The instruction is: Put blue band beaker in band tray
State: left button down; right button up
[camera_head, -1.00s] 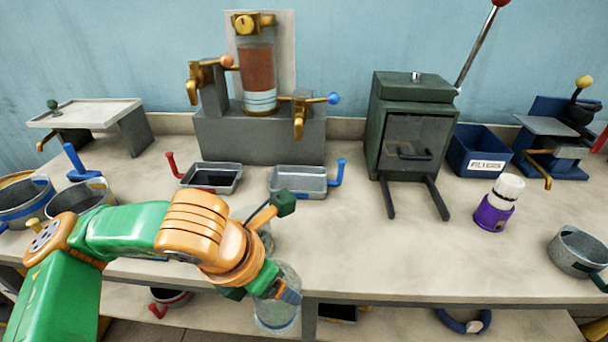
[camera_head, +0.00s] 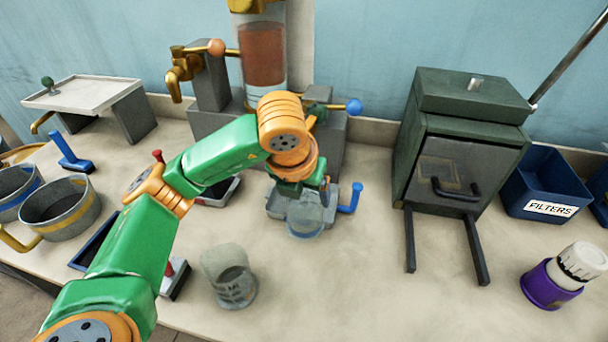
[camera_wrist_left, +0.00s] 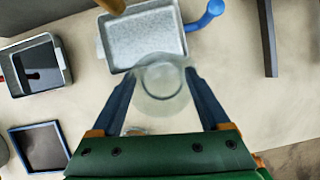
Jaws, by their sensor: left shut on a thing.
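My left gripper (camera_head: 306,196) is shut on a clear glass beaker (camera_head: 305,222). The beaker has a bluish lower rim, but I cannot make out a clear band. It is at the front edge of the grey metal tray with a blue handle (camera_head: 277,207); I cannot tell whether they touch. In the left wrist view the beaker (camera_wrist_left: 163,90) sits between the fingers (camera_wrist_left: 164,80) and overlaps the near edge of the metal tray (camera_wrist_left: 145,38). A flat dark tray with a blue rim (camera_wrist_left: 38,148) lies left; in the head view my arm partly hides it (camera_head: 92,246).
Another glass beaker (camera_head: 229,278) stands near the front. The grey dispenser (camera_head: 325,140) is behind the metal tray. The green oven (camera_head: 462,140), filters bin (camera_head: 545,185) and purple-based bottle (camera_head: 560,275) are right. Banded pots (camera_head: 62,210) are left.

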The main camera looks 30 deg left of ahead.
pick_arm(q)
jog(key=w+a+f+p, duration=0.1)
jog(key=w, duration=0.1)
jog(key=w+a+f+p, duration=0.1)
jog(key=w+a+p, duration=0.1)
jog(key=w, duration=0.1)
jog(key=w+a+f+p, duration=0.1)
jog(key=w, duration=0.1)
jog(key=shift+w+a+f, duration=0.15)
jog(key=shift+w+f, duration=0.1)
jog(key=shift+w, duration=0.05)
jog(key=shift+f, duration=0.1)
grip_release()
jog(key=b+v, duration=0.2)
jog(key=v, duration=1)
jog(key=shift+w, duration=0.1)
